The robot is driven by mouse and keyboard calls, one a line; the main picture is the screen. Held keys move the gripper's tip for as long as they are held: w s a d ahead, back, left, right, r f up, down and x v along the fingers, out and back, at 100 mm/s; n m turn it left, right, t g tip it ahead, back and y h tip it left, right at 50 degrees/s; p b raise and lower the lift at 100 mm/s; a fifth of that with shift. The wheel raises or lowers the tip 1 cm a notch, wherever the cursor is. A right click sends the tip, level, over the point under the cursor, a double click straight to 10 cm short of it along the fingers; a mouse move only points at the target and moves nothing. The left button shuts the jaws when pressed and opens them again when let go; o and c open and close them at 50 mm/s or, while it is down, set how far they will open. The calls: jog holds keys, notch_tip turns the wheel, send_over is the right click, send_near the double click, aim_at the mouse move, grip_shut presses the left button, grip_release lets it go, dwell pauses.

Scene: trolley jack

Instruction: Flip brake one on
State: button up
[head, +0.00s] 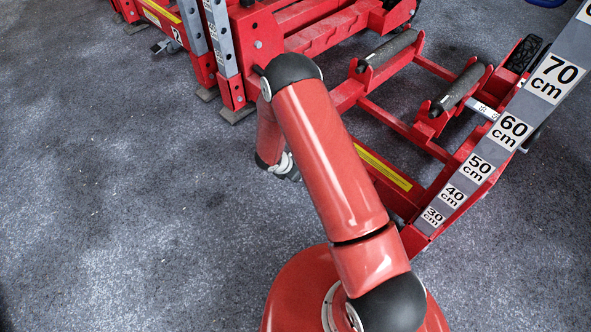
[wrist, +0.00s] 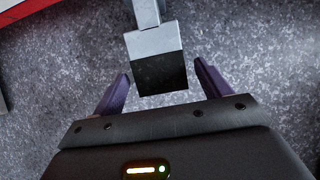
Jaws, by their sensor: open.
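A brake lever (wrist: 156,62), a grey metal block with a black end on a narrower grey stem, shows in the wrist view. I cannot tell from a label whether it is brake one. My gripper (wrist: 161,72) is open, with its purple fingers on either side of the lever's black end. Gaps show on both sides, and the lever does not look gripped. In the head view my gripper is mostly hidden behind my arm, and this lever cannot be made out there.
The red trolley jack frame (head: 400,128) stands across the back and right. Its height-marked grey bar (head: 509,131) slants up at the right. The dark floor (head: 110,200) at left is clear.

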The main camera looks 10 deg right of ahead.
jog(key=p+v, duration=0.1)
jog(key=v, duration=0.6)
jog(key=shift+s+a+r+p, duration=0.15)
jog(key=shift+a+r+p, duration=0.05)
jog(key=shift+r+p, duration=0.15)
